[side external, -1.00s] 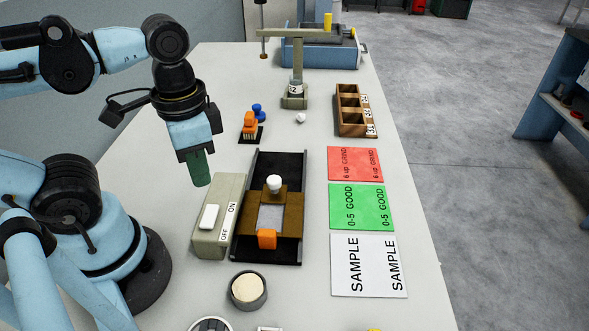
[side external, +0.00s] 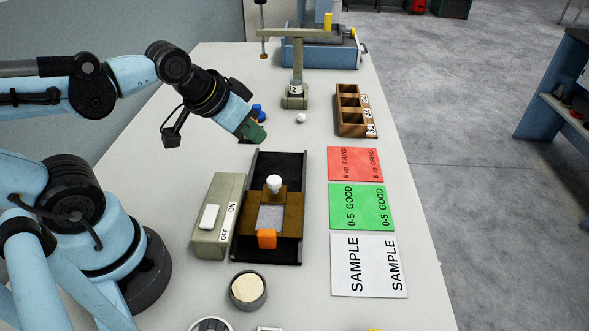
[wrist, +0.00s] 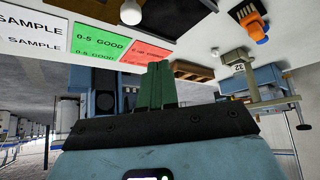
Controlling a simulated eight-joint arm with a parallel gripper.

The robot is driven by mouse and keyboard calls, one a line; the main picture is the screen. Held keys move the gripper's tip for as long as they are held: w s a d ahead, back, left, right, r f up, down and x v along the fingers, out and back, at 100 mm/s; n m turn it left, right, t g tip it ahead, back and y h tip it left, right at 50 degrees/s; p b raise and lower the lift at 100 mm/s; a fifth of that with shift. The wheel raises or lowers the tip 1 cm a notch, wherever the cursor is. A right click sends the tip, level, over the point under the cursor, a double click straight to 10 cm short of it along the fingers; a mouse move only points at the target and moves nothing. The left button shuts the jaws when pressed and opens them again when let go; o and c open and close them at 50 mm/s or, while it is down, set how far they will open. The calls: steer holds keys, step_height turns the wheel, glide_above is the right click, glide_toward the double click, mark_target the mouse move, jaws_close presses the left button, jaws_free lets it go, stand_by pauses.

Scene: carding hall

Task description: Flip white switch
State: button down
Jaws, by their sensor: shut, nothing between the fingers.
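The white switch (side external: 209,217) is a rocker on top of a grey-green box (side external: 219,238) left of the dark tray, in the side view. It sits towards the OFF label, with ON printed further back. My gripper (side external: 256,134) is shut and empty, tilted to the right, above the table behind the switch box and well apart from it. In the wrist view the green fingers (wrist: 156,86) are together. The switch is not seen in the wrist view.
A dark tray (side external: 292,165) with a white knob (side external: 274,184) and orange block (side external: 267,239) stands right of the box. Red, green (side external: 362,207) and white cards lie further right. A round cup (side external: 249,291) is in front; a wooden box (side external: 351,110) is behind.

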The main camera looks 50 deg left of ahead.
step_height(320, 180, up, 7)
steer(key=m+g, duration=0.7)
steer(key=m, duration=2)
glide_above(209, 222)
steer(key=shift+r, duration=0.2)
step_height(209, 222, down, 14)
steer(key=shift+r, duration=0.1)
steer(key=shift+f, duration=0.2)
